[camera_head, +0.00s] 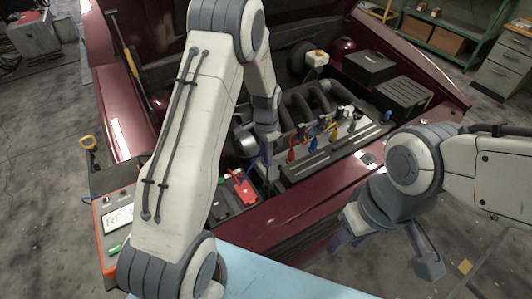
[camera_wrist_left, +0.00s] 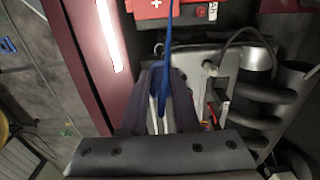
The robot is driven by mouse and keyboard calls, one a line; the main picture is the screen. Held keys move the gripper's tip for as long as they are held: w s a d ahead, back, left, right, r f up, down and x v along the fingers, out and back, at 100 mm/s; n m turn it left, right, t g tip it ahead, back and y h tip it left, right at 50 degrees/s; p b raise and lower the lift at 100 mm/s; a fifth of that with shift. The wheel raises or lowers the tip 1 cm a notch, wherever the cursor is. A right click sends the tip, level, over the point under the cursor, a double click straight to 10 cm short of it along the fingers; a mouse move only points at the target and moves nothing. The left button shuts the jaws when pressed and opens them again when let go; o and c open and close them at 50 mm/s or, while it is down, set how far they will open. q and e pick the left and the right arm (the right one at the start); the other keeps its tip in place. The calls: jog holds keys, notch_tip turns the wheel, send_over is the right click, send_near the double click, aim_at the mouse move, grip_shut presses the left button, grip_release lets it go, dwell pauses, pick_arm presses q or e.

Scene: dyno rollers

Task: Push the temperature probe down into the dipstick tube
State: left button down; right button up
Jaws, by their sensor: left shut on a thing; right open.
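My left gripper (camera_head: 267,152) points down into the engine bay, between the engine and the red-topped battery (camera_head: 244,187). It is shut on the temperature probe, which is mostly hidden by the fingers; its blue cable (camera_wrist_left: 168,45) runs between the fingers in the left wrist view and shows beside the gripper (camera_wrist_left: 163,80). A thin dark length shows below the fingertips in the head view. I cannot make out the dipstick tube or whether the probe is inside it. My right gripper (camera_head: 347,238) is open and empty near the car's front edge.
The engine (camera_head: 318,125) with coloured connectors lies right of my left gripper. An orange-edged tester box (camera_head: 115,225) stands at left. A light blue surface (camera_head: 270,275) is in front. Black boxes (camera_head: 403,95) sit at the bay's right side.

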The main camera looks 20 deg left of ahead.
pick_arm(q)
jog(key=shift+f+b, duration=1.3)
jog(key=shift+f, duration=0.65)
notch_tip(320, 180, down, 7)
jog(key=b, duration=0.4)
jog(key=shift+b, duration=0.3)
jog(key=shift+f, duration=0.1)
jog(key=c, duration=0.6)
grip_release()
